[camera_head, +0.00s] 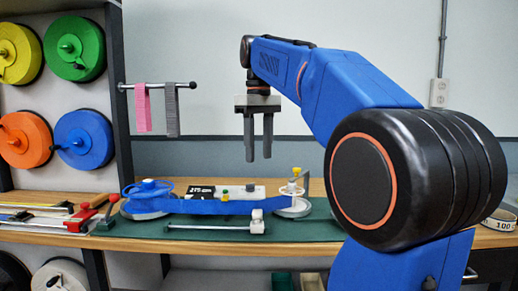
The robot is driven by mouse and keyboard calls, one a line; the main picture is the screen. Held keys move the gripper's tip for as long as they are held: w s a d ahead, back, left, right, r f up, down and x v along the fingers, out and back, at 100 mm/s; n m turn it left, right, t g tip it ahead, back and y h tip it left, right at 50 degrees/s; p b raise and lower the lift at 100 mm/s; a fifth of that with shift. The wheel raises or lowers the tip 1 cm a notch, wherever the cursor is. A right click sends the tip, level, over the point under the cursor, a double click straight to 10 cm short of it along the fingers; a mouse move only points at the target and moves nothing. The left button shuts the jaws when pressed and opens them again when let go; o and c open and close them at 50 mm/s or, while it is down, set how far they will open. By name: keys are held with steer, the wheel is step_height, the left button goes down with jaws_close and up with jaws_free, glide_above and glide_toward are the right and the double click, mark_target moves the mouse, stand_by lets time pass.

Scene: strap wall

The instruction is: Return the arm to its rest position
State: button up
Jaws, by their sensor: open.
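My gripper (258,137) hangs from the end of my blue arm, fingers pointing down. It is open and empty, with a gap between its two dark fingers. It is in the air above the workbench, above a blue strap (225,207) that runs between two round holders on a green mat (140,229). The gripper touches nothing. My arm's large black joint hides the right part of the bench.
Green (75,50), yellow, orange and blue (84,140) reels hang at the left. A rod (160,85) with pink (143,107) and grey (172,110) straps sticks out from a dark post. Red-handled clamps (82,220) lie at the bench's left. The air around the gripper is free.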

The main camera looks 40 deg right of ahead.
steer(key=shift+r, duration=0.2)
stand_by(0.4)
steer(key=s+a+f+t, duration=0.1)
steer(key=s+a+f, duration=0.3)
steer(key=f, duration=0.7)
steer(key=s+a+f+m+t, duration=0.1)
steer(key=s+a+f, duration=0.3)
steer(key=s+f, duration=0.4)
steer(key=s+a+f+t, duration=0.2)
steer(key=s+a+f, duration=0.2)
steer(key=f, duration=1.2)
steer(key=shift+s+a+f+m+t, duration=0.2)
steer(key=shift+s+a+m+t, duration=0.2)
steer(key=shift+s, duration=0.85)
steer(key=shift+c, duration=0.7)
